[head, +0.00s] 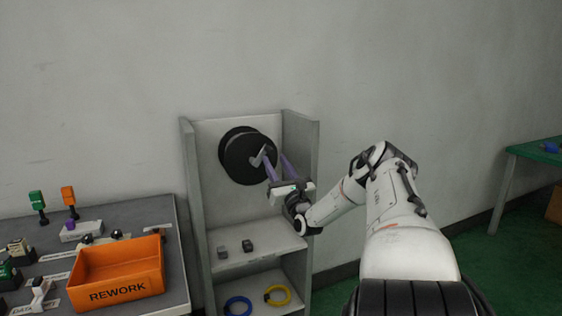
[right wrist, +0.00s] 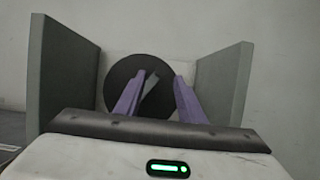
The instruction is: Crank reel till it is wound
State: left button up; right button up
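A black round reel (head: 235,165) is mounted on the back panel of the grey cabinet (head: 190,180). A grey crank (head: 259,156) stands out from its face near the right side. My right gripper (head: 275,158) has purple fingers and is in front of the reel's right part, close to the crank. In the right wrist view the fingers are spread apart. There the grey crank (right wrist: 150,83) shows between them, nearer the left finger, and the reel (right wrist: 122,72) is behind. Whether a finger touches the crank I cannot tell. My left gripper is not in view.
The cabinet's side walls flank the reel. Two small dark blocks (head: 247,246) sit on the shelf below, with a blue ring (head: 237,306) and a yellow ring (head: 277,295) lower down. An orange REWORK bin (head: 117,273) is on the left table. A green table (head: 535,151) is far right.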

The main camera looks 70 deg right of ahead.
jog(key=shift+p+v, duration=0.4)
jog(key=shift+v, duration=1.8)
jog(key=shift+f, duration=0.1)
